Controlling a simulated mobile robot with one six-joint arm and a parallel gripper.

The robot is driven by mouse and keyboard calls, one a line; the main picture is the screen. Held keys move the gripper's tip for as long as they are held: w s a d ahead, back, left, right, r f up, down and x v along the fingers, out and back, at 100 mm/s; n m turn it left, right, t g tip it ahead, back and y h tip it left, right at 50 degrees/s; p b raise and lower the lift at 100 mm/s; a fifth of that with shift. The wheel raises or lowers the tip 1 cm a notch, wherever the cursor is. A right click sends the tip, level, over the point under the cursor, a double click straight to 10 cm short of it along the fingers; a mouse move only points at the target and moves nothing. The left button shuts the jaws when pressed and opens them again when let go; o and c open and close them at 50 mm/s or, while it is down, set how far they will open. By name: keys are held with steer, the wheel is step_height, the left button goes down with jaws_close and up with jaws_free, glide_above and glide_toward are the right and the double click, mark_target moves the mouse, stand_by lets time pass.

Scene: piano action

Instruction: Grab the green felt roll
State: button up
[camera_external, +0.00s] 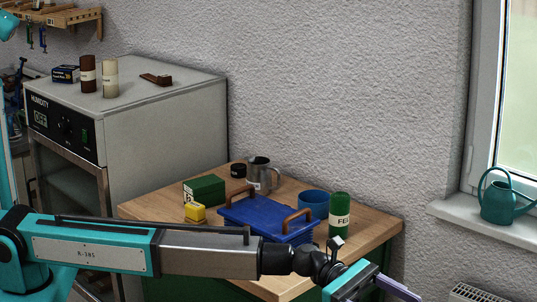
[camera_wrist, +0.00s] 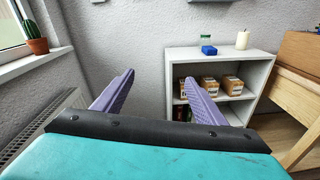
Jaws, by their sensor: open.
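The green felt roll (camera_external: 339,216) is a dark green upright cylinder with a white label reading "FE". It stands near the right corner of the wooden table (camera_external: 385,229) in the external view. My gripper (camera_external: 405,291) is at the lower right, in front of and to the right of the table, apart from the roll. In the wrist view my gripper (camera_wrist: 157,92) shows two purple fingers spread apart with nothing between them. The wrist view faces a white shelf, and I cannot identify the felt roll there.
A blue box (camera_external: 265,219) with brown handles, a blue cup (camera_external: 313,203), a metal jug (camera_external: 261,177), a green box (camera_external: 204,190) and a yellow block (camera_external: 195,212) crowd the table. A white shelf (camera_wrist: 257,75) and a windowsill cactus (camera_wrist: 35,38) show in the wrist view.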

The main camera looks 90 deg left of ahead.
steer(key=a+r+m+t+y+b, duration=0.15)
steer(key=a+r+m+t, duration=0.3)
steer(key=a+r, duration=1.15)
steer(key=a+f+m+g+p, duration=0.1)
steer(key=a+f+m+p, duration=0.15)
steer(key=a+m, duration=0.75)
steer(key=a+f+m+g+p, duration=0.15)
steer(key=a+f+m, duration=0.35)
steer(key=a, duration=0.8)
steer(key=s+a+f+m+g+p, duration=0.1)
steer(key=s+a+m, duration=0.3)
steer(key=a, duration=0.4)
steer(key=s+a+f+m+g+p, duration=0.1)
steer(key=s+a+f+m, duration=0.3)
steer(key=a, duration=0.3)
steer(key=s+a+f+m+g+p, duration=0.1)
steer(key=s+a+f+m, duration=0.2)
steer(key=a, duration=0.5)
steer(key=s+m, duration=0.1)
steer(key=m, duration=0.1)
steer(key=shift+a+m+y, duration=0.3)
steer(key=shift+m+y, duration=0.05)
steer(key=shift+w+p, duration=0.1)
steer(key=shift+p, duration=0.2)
